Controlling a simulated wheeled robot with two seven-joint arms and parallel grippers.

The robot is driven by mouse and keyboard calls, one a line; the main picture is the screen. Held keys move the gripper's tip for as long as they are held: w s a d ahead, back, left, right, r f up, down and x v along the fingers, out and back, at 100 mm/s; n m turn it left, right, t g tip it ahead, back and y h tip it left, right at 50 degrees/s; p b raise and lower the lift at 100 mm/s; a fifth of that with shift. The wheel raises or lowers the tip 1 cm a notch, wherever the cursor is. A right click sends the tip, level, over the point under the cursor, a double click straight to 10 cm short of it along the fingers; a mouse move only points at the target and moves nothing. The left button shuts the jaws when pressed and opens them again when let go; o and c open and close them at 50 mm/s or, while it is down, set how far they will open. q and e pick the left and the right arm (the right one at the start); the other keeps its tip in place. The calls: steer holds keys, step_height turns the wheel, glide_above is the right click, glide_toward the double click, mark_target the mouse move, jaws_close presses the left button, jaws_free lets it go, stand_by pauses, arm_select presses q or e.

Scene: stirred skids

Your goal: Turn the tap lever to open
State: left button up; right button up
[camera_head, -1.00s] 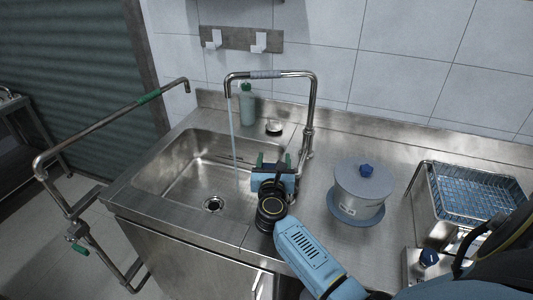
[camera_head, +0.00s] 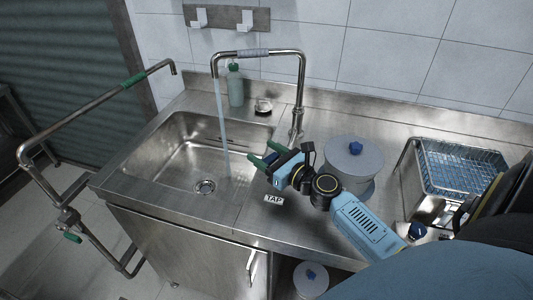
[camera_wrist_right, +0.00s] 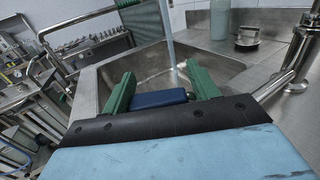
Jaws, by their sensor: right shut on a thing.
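The tap (camera_head: 300,85) is a bent steel pipe behind the sink's right side. A stream of water (camera_head: 222,125) runs from its spout into the sink (camera_head: 160,165). My right gripper (camera_head: 266,154) is at the sink's right edge, with its green fingers pointing left over the basin. It is shut on the blue tap lever (camera_wrist_right: 158,99), which lies between the fingers in the wrist view. The lever's base is hidden behind the gripper. A "TAP" label (camera_head: 274,199) is on the counter just below the gripper. My left gripper is not in view.
A lidded pot (camera_head: 352,163) stands close to the right of my gripper. A wire basket (camera_head: 460,170) is further right. A green bottle (camera_head: 235,88) and a small dish (camera_head: 263,106) stand behind the sink. A pipe frame (camera_head: 95,95) stands at left.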

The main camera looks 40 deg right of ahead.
steer(key=shift+s+a+f+n+g+y, duration=0.3)
steer(key=shift+s+a+f+n+y, duration=0.15)
steer(key=shift+y, duration=0.45)
steer(key=o, duration=1.2)
steer(key=shift+r, duration=0.1)
steer(key=shift+d+r, duration=0.1)
steer(key=shift+d, duration=0.05)
steer(key=b+v, duration=0.2)
steer(key=v, duration=1.1)
steer(key=shift+s, duration=0.1)
